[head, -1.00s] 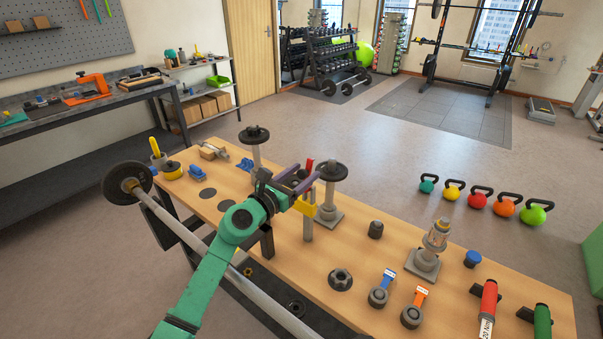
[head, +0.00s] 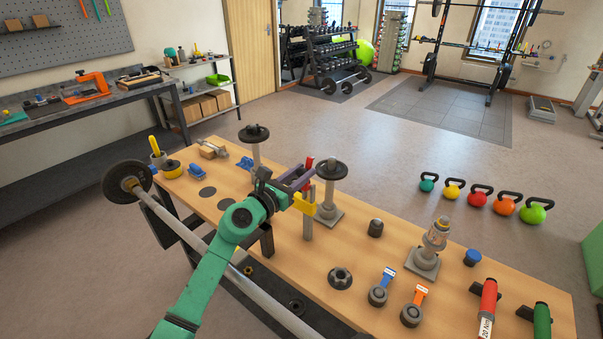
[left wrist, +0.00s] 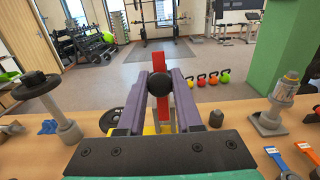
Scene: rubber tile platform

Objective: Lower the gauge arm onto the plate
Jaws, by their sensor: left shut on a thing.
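My left gripper (head: 302,180), with purple fingers, is shut on the black ball knob (left wrist: 160,84) of a red arm, taken to be the gauge arm (left wrist: 160,56). The red arm also shows in the head view (head: 309,162), beside the fingers. A yellow part (head: 304,208) and a grey upright post (head: 308,226) are just below the fingers. A dark round plate (head: 333,169) on a grey stand is close to the right of the gripper. Whether the arm touches any plate cannot be told. My right gripper is not in view.
Another disc-topped stand (head: 254,134) is behind the gripper. A jar-topped stand (head: 437,236), a dark nut-like part (head: 340,278) and red and green handles are along the wooden bench (head: 385,260). A barbell (head: 205,245) lies along the front edge.

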